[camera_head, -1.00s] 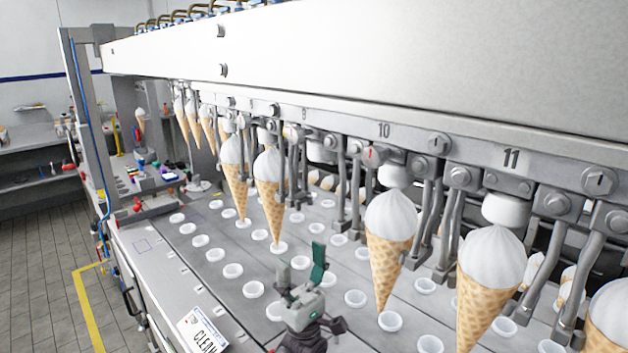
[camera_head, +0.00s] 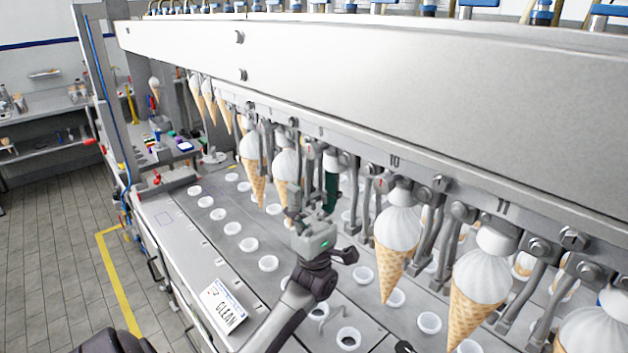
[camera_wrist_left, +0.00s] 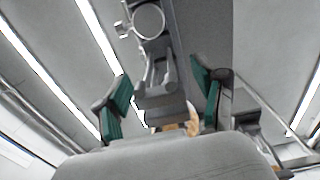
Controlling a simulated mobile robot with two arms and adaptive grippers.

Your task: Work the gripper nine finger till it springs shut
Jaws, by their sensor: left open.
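Gripper nine hangs under the rail by the small "9" label. Its white pad (camera_head: 344,158) shows no cone beneath it, and its metal fingers are partly hidden behind my left gripper. My left gripper (camera_head: 312,193) is open and raised, with its green-padded fingers pointing up just below and in front of that station. In the left wrist view, the two green pads stand apart on either side of a grey metal linkage (camera_wrist_left: 160,85). I see a gap at both sides and cannot tell whether anything touches. My right gripper does not show.
Cones with white tops hang on both sides: one at station ten (camera_head: 394,255), one at eleven (camera_head: 478,285), and one left of my gripper (camera_head: 287,170). White cups (camera_head: 268,263) sit in the deck below.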

